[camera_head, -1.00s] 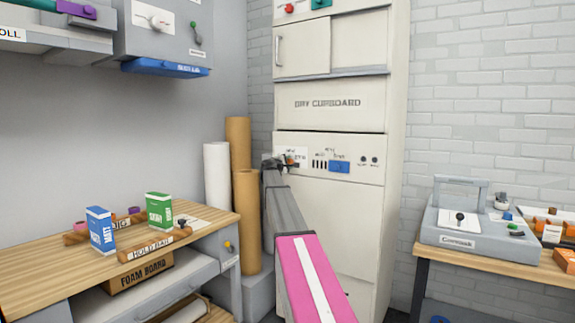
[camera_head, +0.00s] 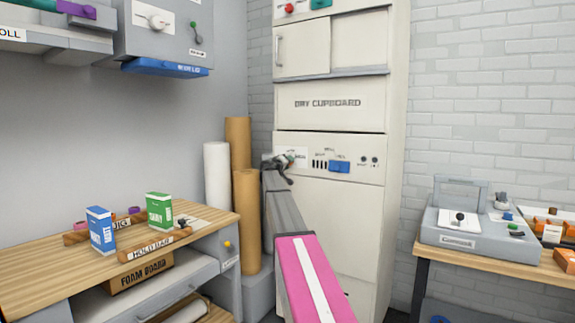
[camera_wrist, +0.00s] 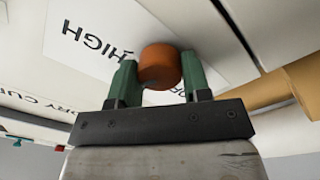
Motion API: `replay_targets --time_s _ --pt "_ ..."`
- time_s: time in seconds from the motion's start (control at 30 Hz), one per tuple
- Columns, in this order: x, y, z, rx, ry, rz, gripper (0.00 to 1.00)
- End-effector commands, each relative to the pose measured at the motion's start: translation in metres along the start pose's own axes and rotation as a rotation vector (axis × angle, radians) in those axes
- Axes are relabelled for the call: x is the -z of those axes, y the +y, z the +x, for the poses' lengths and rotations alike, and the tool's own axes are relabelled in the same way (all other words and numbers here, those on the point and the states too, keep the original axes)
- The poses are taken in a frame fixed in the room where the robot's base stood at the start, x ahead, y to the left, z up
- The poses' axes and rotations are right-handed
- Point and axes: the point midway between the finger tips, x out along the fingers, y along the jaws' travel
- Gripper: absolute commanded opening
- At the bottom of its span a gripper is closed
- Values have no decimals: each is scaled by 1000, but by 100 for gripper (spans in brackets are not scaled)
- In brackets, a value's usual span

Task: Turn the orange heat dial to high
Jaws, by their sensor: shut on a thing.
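The orange heat dial (camera_wrist: 160,66) sits on a white label plate on the drying cupboard (camera_head: 330,212). In the wrist view it is between the two green fingers of my gripper (camera_wrist: 158,82), which is shut on it. The word HIGH (camera_wrist: 97,40) shows beside the dial; other lettering is partly hidden behind it and a finger. In the head view my gripper (camera_head: 284,160) is at the left end of the control panel and covers most of the dial. The dial's pointer cannot be made out clearly.
On the same panel are a blue slider block (camera_head: 339,166) and two small dark knobs (camera_head: 369,161). Tall paper rolls (camera_head: 247,215) stand close to the left of my arm. A workbench (camera_head: 205,222) is at left, a grey machine (camera_head: 470,225) on a table at right.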

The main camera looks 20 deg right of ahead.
Motion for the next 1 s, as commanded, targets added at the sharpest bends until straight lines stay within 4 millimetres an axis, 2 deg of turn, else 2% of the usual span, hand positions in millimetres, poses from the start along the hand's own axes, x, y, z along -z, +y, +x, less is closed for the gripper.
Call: replay_targets --time_s 0.5,0.73,1.0 --pt "-1 -1 -1 -12 -15 452 20" --pt "-1 -1 -1 -16 -18 579 20" --pt "-1 -1 -1 -18 -21 648 20"
